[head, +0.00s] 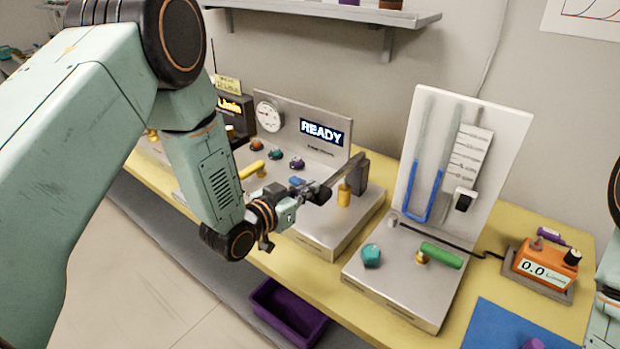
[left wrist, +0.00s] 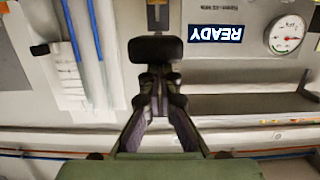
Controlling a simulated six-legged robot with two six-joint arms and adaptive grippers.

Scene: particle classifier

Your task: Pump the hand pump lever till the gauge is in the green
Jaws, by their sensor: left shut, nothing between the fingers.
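The hand pump lever (head: 345,172) is a dark grey bar on the front right of the grey READY bench unit, above a brass post. Its black end grip (left wrist: 155,48) lies just ahead of my left gripper's fingertips in the left wrist view. My left gripper (head: 308,192) is shut and empty, close to the lever's end; whether it touches cannot be told. The gauge (head: 268,116) is a round white dial on the unit's upright panel; it also shows upside down in the left wrist view (left wrist: 286,36). Its needle reading is too small to tell. My right gripper is out of view.
A manometer board (head: 465,150) with blue liquid stands to the right. An orange meter (head: 545,264) reading 0.0 and a blue mat (head: 510,325) are farther right. A purple bin (head: 290,312) sits below the yellow bench's front edge. Several coloured knobs are on the READY unit.

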